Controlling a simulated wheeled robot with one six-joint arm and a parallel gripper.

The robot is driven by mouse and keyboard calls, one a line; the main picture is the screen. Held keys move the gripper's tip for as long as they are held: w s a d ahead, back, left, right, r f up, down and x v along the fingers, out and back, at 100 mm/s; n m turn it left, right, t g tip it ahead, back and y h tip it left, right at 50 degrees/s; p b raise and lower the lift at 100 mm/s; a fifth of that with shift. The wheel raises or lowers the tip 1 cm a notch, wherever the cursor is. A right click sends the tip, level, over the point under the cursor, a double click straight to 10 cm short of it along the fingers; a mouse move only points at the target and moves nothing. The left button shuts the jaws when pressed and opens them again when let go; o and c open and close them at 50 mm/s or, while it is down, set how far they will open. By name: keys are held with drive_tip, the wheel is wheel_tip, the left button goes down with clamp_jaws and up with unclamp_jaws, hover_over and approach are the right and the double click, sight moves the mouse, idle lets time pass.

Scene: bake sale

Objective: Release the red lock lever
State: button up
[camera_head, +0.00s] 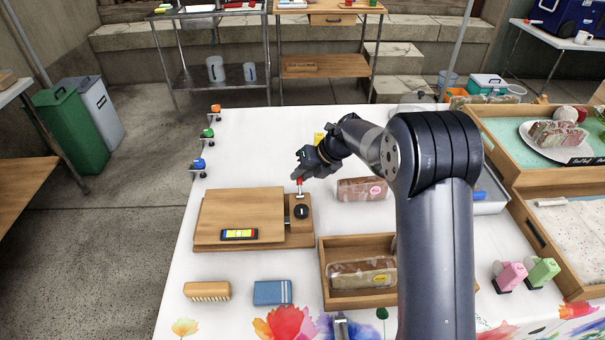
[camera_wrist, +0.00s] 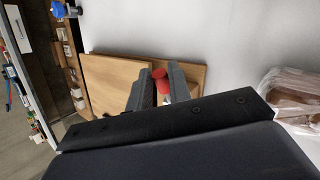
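The red lock lever (camera_head: 299,183) stands at the back right of a wooden board device (camera_head: 206,244), close to a round black knob (camera_head: 301,211). In the wrist view the red lever (camera_wrist: 160,74) shows between my two fingers, its red filling the narrow gap. My gripper (camera_head: 301,174) is at the lever's top and looks shut on it. The fingers (camera_wrist: 161,84) hide part of the lever's sides.
A wrapped loaf (camera_head: 362,189) lies right of the device. A wooden tray (camera_head: 330,299) with another loaf is in front. A brush (camera_head: 207,291) and a blue packet (camera_head: 272,292) lie before the device. Colored clamps (camera_head: 199,164) line the left table edge. The cloth behind the device is clear.

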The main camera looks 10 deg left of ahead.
clamp_jaws()
drive_tip(key=shift+s+b, duration=0.1)
drive_tip(key=shift+b, duration=0.2)
drive_tip(key=t+b, duration=0.1)
drive_tip(key=b, duration=0.1)
drive_tip(key=s+n+t+y+b, duration=0.1)
drive_tip(key=b, duration=0.2)
drive_tip(key=s+t+b, duration=0.1)
drive_tip(key=t+b, duration=0.1)
drive_tip(key=b, duration=0.1)
drive_tip(key=shift+d+r+n, duration=0.3)
drive_tip(key=shift+r, duration=0.05)
drive_tip(key=s+t+y+b, duration=0.1)
drive_tip(key=t+b, duration=0.1)
drive_tip(key=b, duration=0.5)
drive_tip(key=shift+s+d+r+n, duration=0.15)
drive_tip(key=shift+n, duration=0.25)
drive_tip(key=t+y+b, duration=0.1)
drive_tip(key=b, duration=0.4)
drive_tip(key=s+n+t+b, duration=0.1)
drive_tip(key=b, duration=0.5)
drive_tip(key=shift+s+d+t+y, duration=0.2)
drive_tip(key=shift+s+t+y, duration=0.1)
drive_tip(key=shift+y, duration=0.1)
drive_tip(key=b, duration=0.3)
drive_tip(key=shift+s+d+r+n+t+y, duration=0.1)
drive_tip(key=shift+s+r+n+t+y, duration=0.2)
drive_tip(key=shift+n+t, duration=0.1)
drive_tip(key=shift+b, duration=0.45)
drive_tip(key=shift+r, duration=0.1)
